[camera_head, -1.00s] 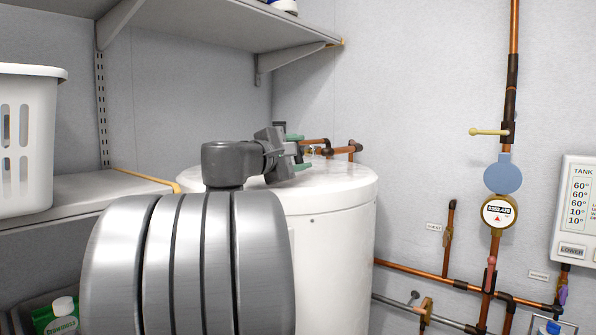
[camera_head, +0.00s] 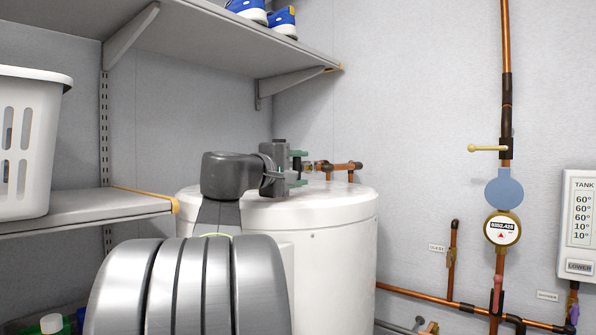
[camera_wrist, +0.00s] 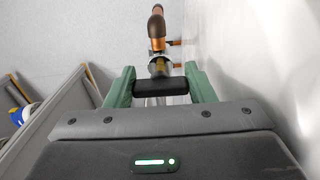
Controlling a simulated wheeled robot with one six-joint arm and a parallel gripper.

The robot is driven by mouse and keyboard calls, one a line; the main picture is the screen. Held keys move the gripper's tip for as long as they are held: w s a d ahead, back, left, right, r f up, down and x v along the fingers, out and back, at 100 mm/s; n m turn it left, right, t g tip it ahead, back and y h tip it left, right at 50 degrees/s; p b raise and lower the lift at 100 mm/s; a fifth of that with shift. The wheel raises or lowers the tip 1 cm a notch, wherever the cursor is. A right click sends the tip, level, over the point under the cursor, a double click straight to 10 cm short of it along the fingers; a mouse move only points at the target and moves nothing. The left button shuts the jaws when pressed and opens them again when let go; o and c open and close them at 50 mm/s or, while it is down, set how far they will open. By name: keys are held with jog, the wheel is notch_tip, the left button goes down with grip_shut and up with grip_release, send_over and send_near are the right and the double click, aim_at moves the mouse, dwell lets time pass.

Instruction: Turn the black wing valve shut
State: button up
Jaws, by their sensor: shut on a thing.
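The black wing valve (camera_wrist: 160,87) shows in the wrist view as a short dark bar between the two green fingers of my gripper (camera_wrist: 161,88). The fingers touch it on both sides, so my gripper is shut on it. Behind it, a metal fitting joins a copper pipe (camera_wrist: 156,27). In the head view my gripper (camera_head: 300,168) is above the white tank's top, with its fingers one above the other, pointing right at the end of the copper pipe (camera_head: 342,166). The valve cannot be made out clearly there.
The white tank (camera_head: 330,235) stands below my gripper. A shelf (camera_head: 200,40) with blue shoes (camera_head: 283,21) is above. A white basket (camera_head: 35,185) stands on the lower left shelf (camera_head: 90,207). Vertical pipework with a round meter (camera_head: 502,228) is on the right wall.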

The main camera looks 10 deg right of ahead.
jog(key=shift+f, duration=0.1)
jog(key=o, duration=1)
jog(key=shift+s+a, duration=0.1)
jog(key=v, duration=1.3)
jog(key=shift+s+a+p, duration=0.2)
jog(key=shift+p, duration=0.2)
jog(key=x, duration=1.3)
jog(key=shift+w+d+b, duration=0.3)
jog(key=shift+b, duration=0.1)
